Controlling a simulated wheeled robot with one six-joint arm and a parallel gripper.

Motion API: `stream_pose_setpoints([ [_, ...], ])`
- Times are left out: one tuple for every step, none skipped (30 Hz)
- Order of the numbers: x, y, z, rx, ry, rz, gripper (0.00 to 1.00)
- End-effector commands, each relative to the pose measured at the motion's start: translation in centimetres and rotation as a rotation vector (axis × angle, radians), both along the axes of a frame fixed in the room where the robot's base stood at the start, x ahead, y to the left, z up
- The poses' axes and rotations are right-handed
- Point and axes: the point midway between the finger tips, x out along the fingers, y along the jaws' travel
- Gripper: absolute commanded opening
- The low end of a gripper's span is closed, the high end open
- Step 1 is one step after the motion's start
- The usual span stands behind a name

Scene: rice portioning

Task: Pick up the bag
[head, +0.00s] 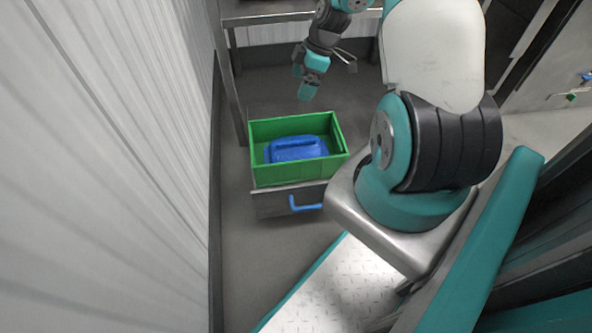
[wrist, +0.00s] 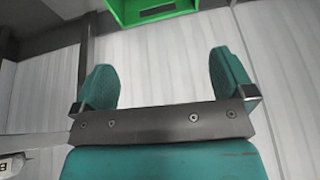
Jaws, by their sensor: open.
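A blue bag (head: 297,149) with a raised handle strip along its top lies inside a green crate (head: 335,133) in the head view. Its lower part is hidden by the crate's front wall. My gripper (head: 303,82) is above and behind the crate in the head view, its fingers pointing down. It is open and empty, clear of both crate and bag. In the wrist view my gripper's (wrist: 163,75) two teal fingers stand wide apart. The edge of the green crate (wrist: 157,15) shows at the top there; the bag does not show.
The crate stands on a grey box (head: 272,203) with a blue handle (head: 304,204). A white corrugated wall (head: 110,150) runs along the left. A metal table frame (head: 270,17) stands behind the crate. Grey floor (head: 245,260) is free in front of the box.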

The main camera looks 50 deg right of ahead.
Motion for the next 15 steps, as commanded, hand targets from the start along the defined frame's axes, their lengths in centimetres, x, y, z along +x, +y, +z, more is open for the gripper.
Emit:
stream_pose_setpoints([
  [-0.7, -1.6, -4.1, -0.002, -0.007, -0.001, 1.0],
  [-1.0, -2.3, -5.3, -0.005, -0.014, 0.005, 1.0],
  [-1.4, -3.1, -6.6, -0.01, -0.021, 0.011, 1.0],
  [-1.7, -3.6, -7.4, -0.013, -0.025, 0.017, 1.0],
  [-1.9, -4.0, -8.0, -0.016, -0.029, 0.02, 1.0],
  [-2.1, -4.3, -8.6, -0.017, -0.032, 0.024, 1.0],
  [-2.2, -4.6, -9.0, -0.019, -0.035, 0.027, 1.0],
  [-2.3, -4.7, -9.4, -0.021, -0.037, 0.029, 1.0],
  [-2.3, -4.7, -9.9, -0.022, -0.039, 0.03, 1.0],
  [-2.2, -4.6, -10.4, -0.022, -0.039, 0.033, 1.0],
  [-2.1, -4.4, -10.9, -0.021, -0.038, 0.033, 1.0],
  [-1.9, -4.1, -11.6, -0.021, -0.038, 0.034, 1.0],
  [-1.8, -3.9, -12.2, -0.021, -0.038, 0.035, 1.0],
  [-1.6, -3.7, -13.0, -0.021, -0.038, 0.035, 1.0],
  [-1.4, -3.4, -13.9, -0.02, -0.037, 0.035, 1.0],
])
